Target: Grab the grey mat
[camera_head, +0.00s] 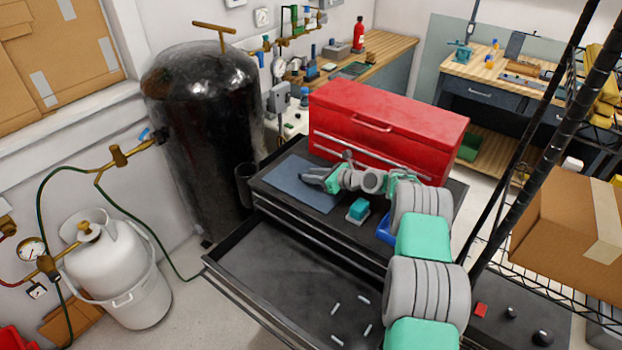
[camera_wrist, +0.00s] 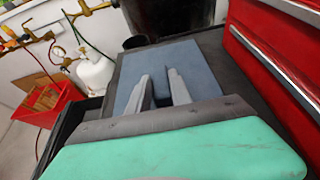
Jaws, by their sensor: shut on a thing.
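The grey mat (camera_head: 293,183), blue-grey and flat, lies on the black top of the tool cabinet, left of the red toolbox. It also shows in the wrist view (camera_wrist: 200,62), spread out beyond and around my fingers. My gripper (camera_head: 306,176) reaches over the mat's right part from the right. In the wrist view my gripper (camera_wrist: 160,78) has its two grey fingers down at the mat, with a darker strip of the mat between them. It is shut on the mat. The exact pinch is hard to see.
The red toolbox (camera_head: 385,130) stands close behind my gripper. A teal block (camera_head: 357,210) sits in front of it. Several pale rods (camera_head: 336,308) lie in the open drawer (camera_head: 275,280) below. A black tank (camera_head: 205,130) stands at the left.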

